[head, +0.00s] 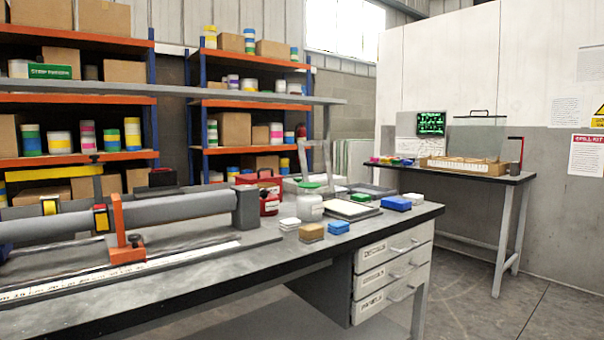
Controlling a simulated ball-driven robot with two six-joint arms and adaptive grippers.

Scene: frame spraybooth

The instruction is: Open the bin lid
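I see nothing in the head view that I can clearly identify as a bin or a bin lid. Neither of my grippers is in view. A white jar with a green lid (309,202) stands closed on the workbench. The space under the bench and the floor to its left are mostly hidden by the bench.
The workbench (190,283) fills the left foreground and carries a long grey roller tool (150,215). Drawers (388,283) sit under its right end. Stocked shelves (75,155) stand behind. A narrow side table (462,172) stands at the right wall. Floor (475,310) is clear at lower right.

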